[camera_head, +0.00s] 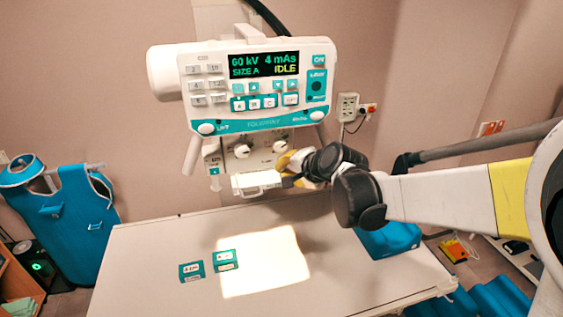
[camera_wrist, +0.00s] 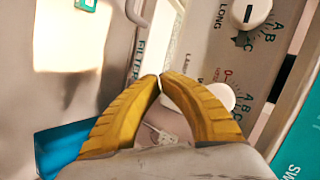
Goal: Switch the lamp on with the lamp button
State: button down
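The X-ray unit's collimator face (camera_head: 262,160) hangs below the control panel, with two white knobs. In the wrist view a white LONG knob (camera_wrist: 250,12) and a second white knob (camera_wrist: 221,96) show, the latter partly behind the right finger. A label beginning with L is too small to read fully; I cannot make out the lamp button for sure. My gripper (camera_head: 285,160) is at the collimator's lower right. Its yellow fingertips (camera_wrist: 160,80) meet, with nothing seen between them. A bright rectangle of light (camera_head: 262,262) lies on the table.
The control panel (camera_head: 215,127) above reads 60 kV, 4 mAs, SIZE A, IDLE. A teal apron (camera_head: 75,225) hangs at left.

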jog(key=shift+s+d, duration=0.1)
jog(key=shift+s, duration=0.15)
jog(key=shift+s+d, duration=0.25)
jog(key=shift+s, duration=0.55)
jog(key=shift+s+d, duration=0.2)
jog(key=shift+s, duration=0.6)
jog(key=shift+s+d, duration=0.25)
jog(key=shift+s, duration=0.55)
jog(key=s+d+f+n+h+b, duration=0.2)
jog(key=s+d+f+b, duration=0.4)
jog(key=s+f+b, duration=0.2)
jog(key=s+d+f+n+g+h+b, duration=0.1)
jog(key=s+d+f+n+h+b, duration=0.1)
jog(key=s+d+f+b, duration=0.3)
jog(key=s+d+f+n+g+h+b, duration=0.1)
jog(key=s+d+f+n+b, duration=0.3)
jog(key=s+f+b, duration=0.8)
notch_tip(320, 180, down, 7)
jog(key=d+h+b, duration=0.1)
jog(key=d+b, duration=0.1)
jog(key=b, duration=0.3)
jog(key=shift+d+b, duration=0.3)
jog(key=shift+d, duration=0.05)
